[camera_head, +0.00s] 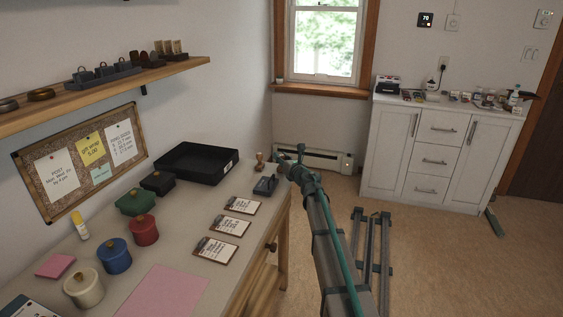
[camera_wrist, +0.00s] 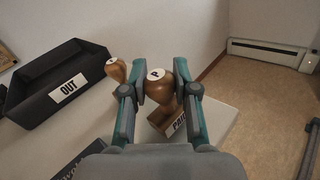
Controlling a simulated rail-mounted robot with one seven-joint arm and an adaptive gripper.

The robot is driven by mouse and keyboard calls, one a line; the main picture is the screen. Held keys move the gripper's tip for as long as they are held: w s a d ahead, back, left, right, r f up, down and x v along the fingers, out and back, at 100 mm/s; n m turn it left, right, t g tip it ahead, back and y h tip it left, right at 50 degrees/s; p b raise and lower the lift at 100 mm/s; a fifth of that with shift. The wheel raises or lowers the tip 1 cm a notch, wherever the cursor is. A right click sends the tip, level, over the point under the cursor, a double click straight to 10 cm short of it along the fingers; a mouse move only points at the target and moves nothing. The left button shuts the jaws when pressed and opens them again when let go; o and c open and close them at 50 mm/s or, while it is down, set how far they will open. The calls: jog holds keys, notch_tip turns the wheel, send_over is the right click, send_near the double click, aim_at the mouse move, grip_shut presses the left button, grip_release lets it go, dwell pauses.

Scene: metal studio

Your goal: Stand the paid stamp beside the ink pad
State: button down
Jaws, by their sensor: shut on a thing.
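My gripper (camera_wrist: 160,80) is shut on the paid stamp (camera_wrist: 161,95), which has a round wooden handle with a letter P on top and a wooden base labelled PAID. The stamp is over the desk's far right corner; I cannot tell whether its base touches the desk. In the head view, my gripper (camera_head: 292,160) hides the stamp. A dark ink pad (camera_head: 265,185) lies on the desk just left of and nearer than my gripper. A dark lettered edge, likely the pad, shows at the wrist view's lower left (camera_wrist: 72,168).
Another wooden-handled stamp (camera_wrist: 116,70) stands just left of my gripper, also in the head view (camera_head: 260,163). A black OUT tray (camera_head: 190,165) is behind it. Several cards (camera_head: 232,225) and lidded pots (camera_head: 115,256) occupy the desk (camera_head: 190,268). The desk edge is close on the right.

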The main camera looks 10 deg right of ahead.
jog(key=shift+f, duration=0.25)
jog(key=shift+f, duration=0.15)
jog(key=c, duration=0.9)
grip_release()
